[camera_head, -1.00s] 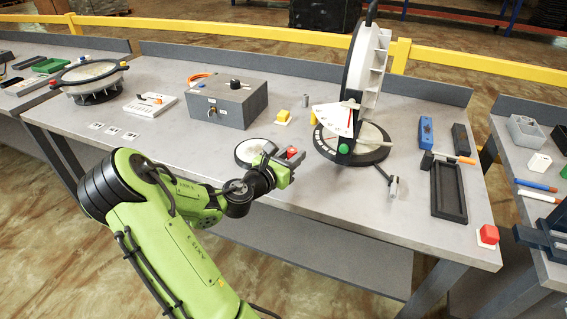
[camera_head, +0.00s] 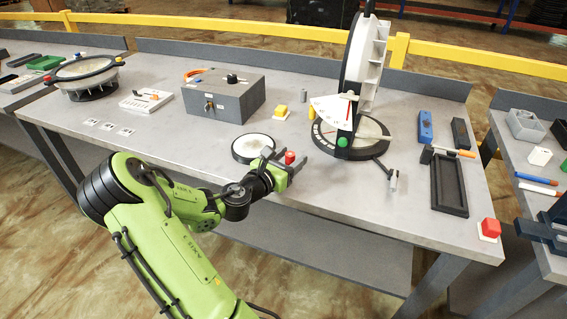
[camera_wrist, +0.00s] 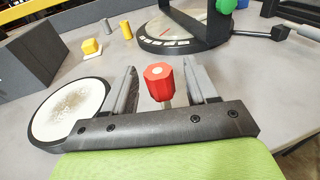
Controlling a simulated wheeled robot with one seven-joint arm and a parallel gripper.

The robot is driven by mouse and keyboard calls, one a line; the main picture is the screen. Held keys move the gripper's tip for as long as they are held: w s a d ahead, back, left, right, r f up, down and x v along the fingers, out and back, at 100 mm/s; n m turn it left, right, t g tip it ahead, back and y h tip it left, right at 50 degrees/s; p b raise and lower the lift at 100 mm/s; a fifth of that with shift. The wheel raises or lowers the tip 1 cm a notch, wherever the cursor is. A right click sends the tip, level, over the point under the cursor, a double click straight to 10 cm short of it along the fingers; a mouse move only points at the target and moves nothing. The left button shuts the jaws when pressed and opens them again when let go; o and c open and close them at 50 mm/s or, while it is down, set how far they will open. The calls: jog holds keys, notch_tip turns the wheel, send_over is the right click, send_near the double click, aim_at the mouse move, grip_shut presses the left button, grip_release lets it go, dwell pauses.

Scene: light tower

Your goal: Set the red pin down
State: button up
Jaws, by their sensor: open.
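The red pin (camera_head: 290,157) has a red faceted head with a pale spot on top and a pale shank below. It stands roughly upright near the front edge of the bench. My gripper (camera_head: 285,159) is open around it. In the wrist view the red pin (camera_wrist: 159,82) is between the two grey fingers of my gripper (camera_wrist: 163,72), with a gap on each side. The pin's lower end is hidden by the gripper body, so I cannot see what it rests on.
A round white-topped disc (camera_head: 253,148) lies just left of my gripper. The tall dial stand (camera_head: 374,151) is to the right, with a small rod part (camera_head: 392,180) before it. A grey box (camera_head: 222,97) and a yellow block (camera_head: 281,110) are behind.

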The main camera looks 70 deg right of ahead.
jog(key=b+v, duration=0.2)
jog(key=v, duration=1)
jog(key=shift+f, duration=0.15)
jog(key=w+a+f+m+t+y, duration=0.4)
jog(key=a+f+m+y, duration=0.4)
jog(key=a+f+m, duration=0.15)
jog(key=w+a+r+m+t+y, duration=0.25)
jog(key=w+a+t+y, duration=0.2)
jog(key=a, duration=0.55)
jog(key=s+a+r+m+t+y, duration=0.1)
jog(key=s+a+r, duration=0.1)
jog(key=a+r, duration=0.3)
jog(key=s+a+r+m+t+y, duration=0.1)
jog(key=s+a+r+y, duration=0.1)
jog(key=a+r, duration=0.3)
jog(key=a, duration=0.4)
jog(key=shift+s+a+t, duration=0.25)
jog(key=shift+a+t, duration=0.1)
jog(key=shift+a, duration=0.05)
